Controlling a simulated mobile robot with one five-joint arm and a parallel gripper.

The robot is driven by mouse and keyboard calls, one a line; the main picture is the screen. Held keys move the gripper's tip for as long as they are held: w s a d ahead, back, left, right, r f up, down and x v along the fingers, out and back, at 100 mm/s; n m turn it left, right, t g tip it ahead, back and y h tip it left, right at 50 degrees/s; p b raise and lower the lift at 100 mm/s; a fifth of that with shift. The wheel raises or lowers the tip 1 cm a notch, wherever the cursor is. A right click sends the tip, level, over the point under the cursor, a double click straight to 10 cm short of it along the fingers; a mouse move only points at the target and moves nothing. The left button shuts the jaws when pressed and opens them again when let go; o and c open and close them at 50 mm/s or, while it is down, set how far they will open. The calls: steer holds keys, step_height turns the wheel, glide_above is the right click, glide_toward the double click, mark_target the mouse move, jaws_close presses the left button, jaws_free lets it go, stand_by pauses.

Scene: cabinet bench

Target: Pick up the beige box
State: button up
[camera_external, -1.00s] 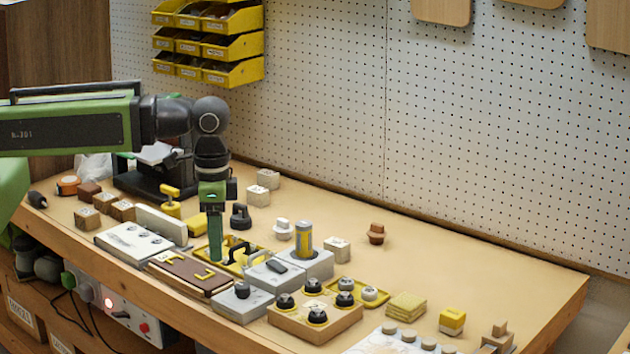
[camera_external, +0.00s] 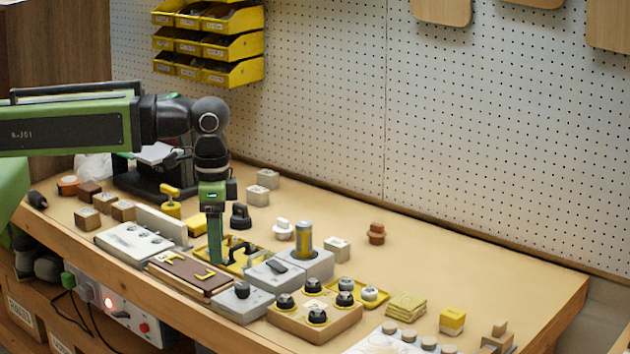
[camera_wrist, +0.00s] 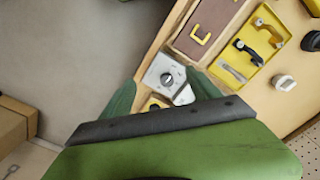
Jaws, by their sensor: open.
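Small beige boxes stand on the bench in the external view: one behind my arm (camera_external: 268,179), one just in front of it (camera_external: 258,195), and one right of the grey cylinder block (camera_external: 337,250). I cannot tell which is the task's beige box. My gripper (camera_external: 215,250) points down over the yellow tray and brown panel, left of the third box and apart from all three. In the wrist view my gripper (camera_wrist: 160,92) shows two spread green fingers, with a grey knob block beyond them. No beige box can be made out there.
The brown panel (camera_external: 188,272), yellow tray (camera_external: 232,268) and grey switch blocks (camera_external: 275,274) crowd the area around my gripper. A wooden block with black knobs (camera_external: 290,322) is front right. The bench's back right (camera_external: 470,265) is clear, before a pegboard wall (camera_external: 480,150).

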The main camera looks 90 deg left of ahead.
steer(key=w+a+n, duration=0.1)
steer(key=w+n, duration=0.3)
steer(key=w, duration=0.5)
step_height(320, 180, up, 5)
steer(key=n+p, duration=0.5)
glide_above(337, 242)
steer(key=f+b, duration=1.2)
steer(key=shift+w+d+f, duration=0.15)
steer(key=shift+d+f, duration=0.05)
steer(key=f+b, duration=0.1)
steer(key=b, duration=0.1)
steer(key=f+b, duration=0.1)
steer(key=f, duration=0.1)
steer(key=f+b, duration=0.2)
steer(key=shift+a+f+b, duration=0.15)
steer(key=shift+a+b, duration=0.1)
steer(key=shift+b, duration=0.05)
steer(key=shift+r, duration=0.2)
